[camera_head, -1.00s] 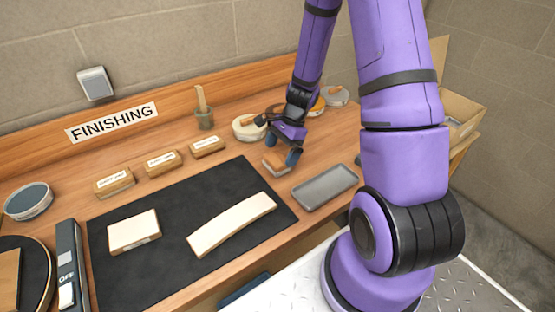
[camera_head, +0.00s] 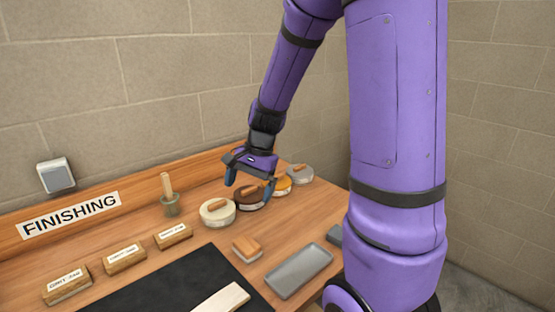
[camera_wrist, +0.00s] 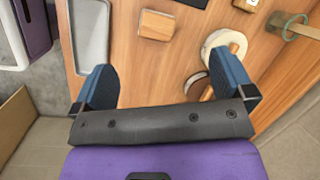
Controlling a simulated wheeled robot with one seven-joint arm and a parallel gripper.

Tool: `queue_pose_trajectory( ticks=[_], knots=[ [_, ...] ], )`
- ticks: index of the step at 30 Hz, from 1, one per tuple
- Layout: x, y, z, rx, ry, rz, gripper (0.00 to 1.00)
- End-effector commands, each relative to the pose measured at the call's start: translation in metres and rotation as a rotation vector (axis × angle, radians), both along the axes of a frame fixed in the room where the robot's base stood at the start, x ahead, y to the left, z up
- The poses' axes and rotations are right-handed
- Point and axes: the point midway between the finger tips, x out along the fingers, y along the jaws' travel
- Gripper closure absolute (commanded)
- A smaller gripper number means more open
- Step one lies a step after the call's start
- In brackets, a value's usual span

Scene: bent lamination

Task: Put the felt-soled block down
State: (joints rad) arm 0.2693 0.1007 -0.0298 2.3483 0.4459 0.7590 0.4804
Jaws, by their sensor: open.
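The felt-soled block (camera_head: 247,248), a small wooden block with a pale layer underneath, sits flat on the wooden bench between the dark mat and the grey tray. It also shows in the wrist view (camera_wrist: 157,25), with nothing touching it. My gripper (camera_head: 249,187) is open and empty, raised above the bench and clear of the block. In the head view it appears in front of the round tins at the back. In the wrist view the two blue fingers (camera_wrist: 165,80) stand wide apart with bench between them.
The grey tray (camera_head: 299,271) lies right of the block. Several labelled blocks stand left, including one (camera_head: 173,237). A pale curved strip (camera_head: 222,300) lies on the black mat (camera_head: 165,290).

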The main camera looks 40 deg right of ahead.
Motion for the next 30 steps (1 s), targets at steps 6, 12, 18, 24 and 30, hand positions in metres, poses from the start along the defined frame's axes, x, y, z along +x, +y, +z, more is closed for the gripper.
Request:
queue_pose_trajectory(
  ticks=[6,12,18,24,30],
  knots=[
    [-0.034,0.027,0.061,-0.104,-0.144,0.267,0.0],
    [-0.072,0.045,0.104,-0.213,-0.261,0.502,0.0],
    [-0.116,0.058,0.137,-0.337,-0.37,0.722,0.0],
    [-0.156,0.063,0.158,-0.463,-0.457,0.907,0.0],
    [-0.178,0.064,0.166,-0.537,-0.501,1.004,0.0]
  ],
)
